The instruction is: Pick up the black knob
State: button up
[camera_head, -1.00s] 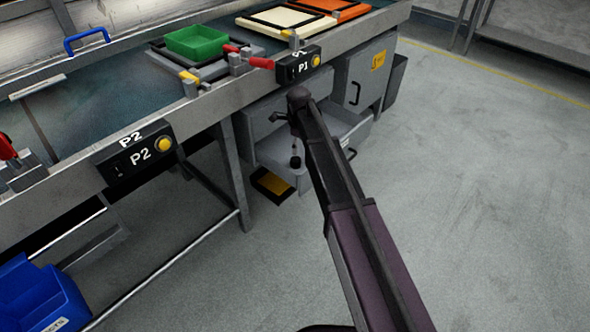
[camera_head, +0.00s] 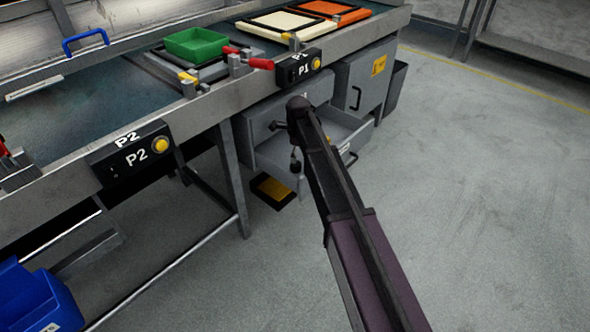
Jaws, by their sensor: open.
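I cannot make out the black knob for certain in the camera_head view. My dark arm reaches up from the bottom right toward the workbench. Its far end stands in front of an open grey drawer (camera_head: 345,128) under the bench. A small dark part hanging at the arm's far end, over the drawer's left side, looks like my gripper (camera_head: 295,165). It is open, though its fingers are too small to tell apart. I see nothing held in it. My arm hides part of the drawer's inside.
The workbench carries a green tray (camera_head: 196,43), red-handled clamps and the P1 (camera_head: 300,67) and P2 (camera_head: 134,154) boxes. A black-and-yellow item (camera_head: 273,190) lies on the floor by the drawer. A blue bin (camera_head: 35,300) is at lower left. The floor at right is clear.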

aim_at(296, 166)
jog(key=shift+f, duration=0.1)
dwell(0.3)
jog(key=f+b, duration=0.3)
jog(key=shift+a+f, duration=0.1)
jog(key=shift+a, duration=0.25)
jog(key=shift+f+b, duration=0.95)
jog(key=shift+b, duration=0.15)
jog(key=c, duration=1)
